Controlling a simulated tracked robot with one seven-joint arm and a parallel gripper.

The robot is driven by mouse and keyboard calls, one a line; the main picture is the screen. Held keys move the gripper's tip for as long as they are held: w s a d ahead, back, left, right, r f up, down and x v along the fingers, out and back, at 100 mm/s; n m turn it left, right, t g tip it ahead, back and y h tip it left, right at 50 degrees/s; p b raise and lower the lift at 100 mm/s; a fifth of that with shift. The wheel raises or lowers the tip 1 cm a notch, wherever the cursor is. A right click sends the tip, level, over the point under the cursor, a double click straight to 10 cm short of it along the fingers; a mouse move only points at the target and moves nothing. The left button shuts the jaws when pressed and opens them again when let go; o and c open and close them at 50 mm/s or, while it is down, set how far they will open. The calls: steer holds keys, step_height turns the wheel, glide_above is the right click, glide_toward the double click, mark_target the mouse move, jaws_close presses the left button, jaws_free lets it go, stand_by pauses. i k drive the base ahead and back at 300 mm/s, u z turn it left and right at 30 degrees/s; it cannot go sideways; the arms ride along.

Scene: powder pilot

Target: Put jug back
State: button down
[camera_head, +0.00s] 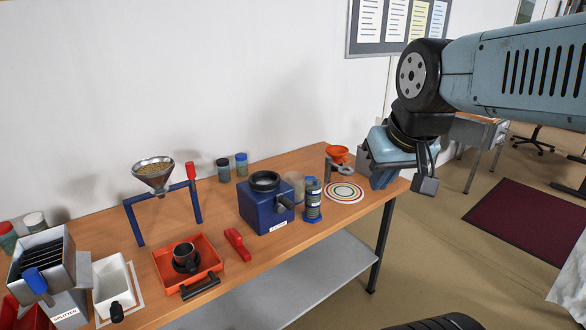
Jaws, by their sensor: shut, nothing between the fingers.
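No thing is plainly a jug at this size. A black cup-like vessel (184,255) stands in the orange tray (163,262) at the front of the bench. A pale translucent vessel (295,181) stands behind the blue bottle, partly hidden. My gripper (425,184) is shut and empty, at the bench's right end, fingers pointing down. It appears apart from both vessels, well to their right, and hides part of the things behind it.
The wooden bench (268,179) holds a funnel (153,172) on a blue stand, a blue box machine (262,212), a blue bottle (312,203), a ringed round mat (345,192), an orange funnel (338,153) and a splitter (45,262). A lower shelf (300,286) runs underneath.

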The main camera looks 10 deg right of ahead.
mark_target(297, 178)
steer(key=k, duration=0.45)
steer(key=u, duration=0.55)
steer(key=i, duration=1.65)
steer(key=z, duration=0.35)
